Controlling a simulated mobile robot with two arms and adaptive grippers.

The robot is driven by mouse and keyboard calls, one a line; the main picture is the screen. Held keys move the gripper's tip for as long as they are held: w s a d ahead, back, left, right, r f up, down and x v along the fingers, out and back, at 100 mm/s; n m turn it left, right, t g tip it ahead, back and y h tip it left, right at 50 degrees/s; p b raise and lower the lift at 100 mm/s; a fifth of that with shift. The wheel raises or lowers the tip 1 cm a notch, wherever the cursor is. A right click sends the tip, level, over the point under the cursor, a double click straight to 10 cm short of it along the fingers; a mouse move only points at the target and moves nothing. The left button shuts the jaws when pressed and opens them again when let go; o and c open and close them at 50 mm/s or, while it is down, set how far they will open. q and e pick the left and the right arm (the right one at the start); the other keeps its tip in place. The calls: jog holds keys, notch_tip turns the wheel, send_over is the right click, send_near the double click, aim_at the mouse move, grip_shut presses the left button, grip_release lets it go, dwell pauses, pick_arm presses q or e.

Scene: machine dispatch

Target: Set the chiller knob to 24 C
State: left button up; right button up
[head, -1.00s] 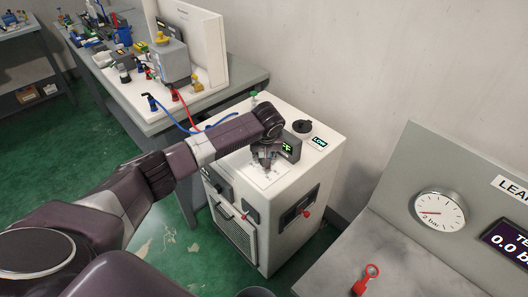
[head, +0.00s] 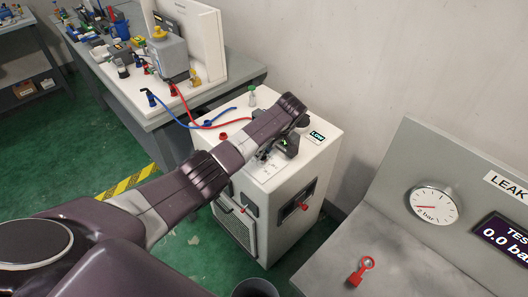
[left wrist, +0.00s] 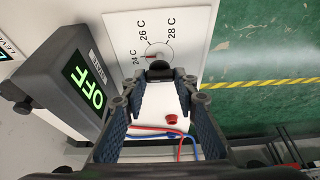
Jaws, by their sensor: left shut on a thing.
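The white chiller (head: 300,225) stands in the middle of the head view. In the left wrist view, its dial plate (left wrist: 118,32) carries the labels 24 C, 26 C and 28 C. The dark chiller knob (left wrist: 160,69) sits between the fingertips of my left gripper (left wrist: 160,77), which is shut on it. A red mark shows on the dial's left side, toward the 24 C label. The gripper covers part of the knob. In the head view my left gripper (head: 267,152) is mostly hidden under my wrist. My right gripper is not in view.
A dark display box (left wrist: 72,85) reading OFF stands close beside the gripper. A LOW display (head: 317,137) is on the chiller top. Red and blue hoses (head: 205,124) run to the bench behind. A leak tester (head: 400,245) stands at right.

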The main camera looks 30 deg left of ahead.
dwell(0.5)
pick_arm(q)
jog(key=o, duration=1.2)
jog(key=shift+c, duration=0.2)
jog(key=v, duration=1.2)
